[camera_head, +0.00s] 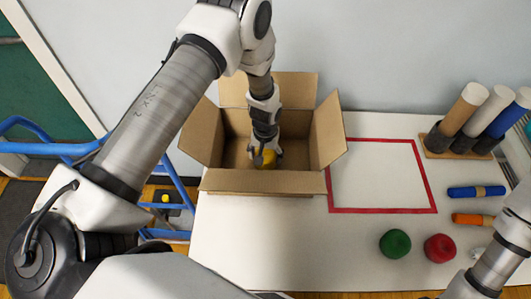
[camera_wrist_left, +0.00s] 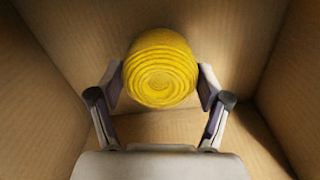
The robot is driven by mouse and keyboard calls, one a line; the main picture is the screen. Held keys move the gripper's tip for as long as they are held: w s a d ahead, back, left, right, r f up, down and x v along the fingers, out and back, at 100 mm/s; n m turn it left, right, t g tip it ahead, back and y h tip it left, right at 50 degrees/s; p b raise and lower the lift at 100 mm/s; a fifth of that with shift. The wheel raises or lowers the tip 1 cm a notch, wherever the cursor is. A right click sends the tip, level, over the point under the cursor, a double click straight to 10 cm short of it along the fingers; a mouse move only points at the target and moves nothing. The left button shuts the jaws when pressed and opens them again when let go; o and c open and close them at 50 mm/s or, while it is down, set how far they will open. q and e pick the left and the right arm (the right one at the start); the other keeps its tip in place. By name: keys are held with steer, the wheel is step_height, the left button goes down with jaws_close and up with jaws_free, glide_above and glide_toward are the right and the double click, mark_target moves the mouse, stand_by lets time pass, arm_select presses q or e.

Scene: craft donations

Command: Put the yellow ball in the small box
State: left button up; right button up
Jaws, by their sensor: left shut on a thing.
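The yellow ball (camera_wrist_left: 160,68) looks like a wound yarn ball. My left gripper (camera_wrist_left: 160,85) is shut on it, one finger on each side. Cardboard walls surround the ball in the wrist view. I cannot tell whether the ball touches the box floor. My right arm shows at the lower right of the head view, but its fingers are not in view.
Right of the box is a red taped square (camera_head: 384,211), empty inside. A green ball (camera_head: 395,243) and a red ball (camera_head: 439,247) lie in front. A blue roll (camera_head: 476,192), an orange roll (camera_head: 472,219) and a holder with upright tubes (camera_head: 450,143) are at the right.

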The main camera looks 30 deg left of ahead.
mark_target(265, 155)
arm_select(q)
steer(key=shift+f, duration=0.2)
steer(key=o, duration=1.2)
steer(key=shift+r, duration=0.1)
steer(key=shift+r, duration=0.65)
step_height(265, 155, up, 11)
steer(key=b, duration=0.2)
steer(key=shift+b, duration=0.4)
